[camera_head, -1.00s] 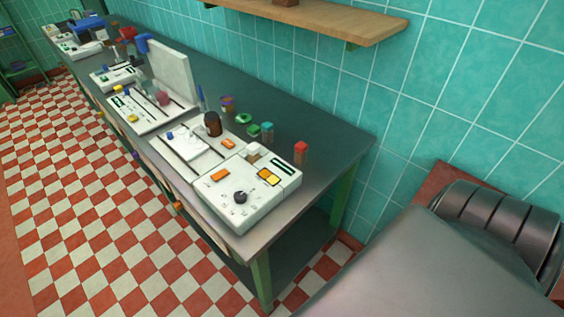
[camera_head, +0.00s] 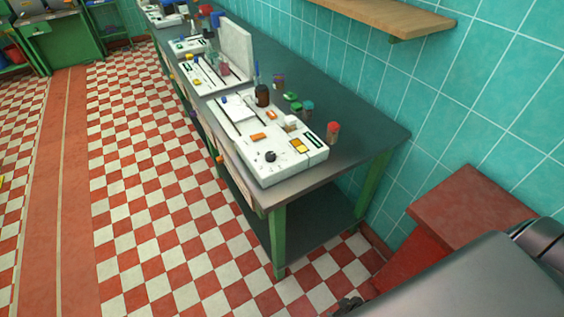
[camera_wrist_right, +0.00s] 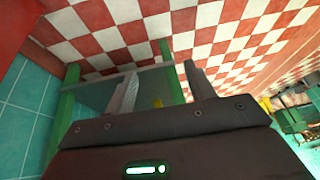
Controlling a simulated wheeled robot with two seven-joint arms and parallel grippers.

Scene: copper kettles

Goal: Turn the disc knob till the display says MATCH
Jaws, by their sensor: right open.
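The black disc knob (camera_head: 271,156) is on the white machine (camera_head: 290,165) at the near end of the long workbench. A small dark display (camera_head: 309,139) seems to sit at that machine's right side, beside a yellow panel (camera_head: 298,145); any text is too small to read. My right gripper's dark tip (camera_head: 348,305) just shows at the bottom edge of the head view, well apart from the knob. In the right wrist view my right gripper (camera_wrist_right: 162,88) has its two fingers spread with nothing between them. My left gripper is not in view.
The grey workbench (camera_head: 350,150) carries a red-capped jar (camera_head: 333,132), a brown bottle (camera_head: 262,95), and more machines farther back. A wooden shelf (camera_head: 395,15) hangs on the tiled wall. A red box-like block (camera_head: 470,200) stands at right. The checkered floor left of the bench is clear.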

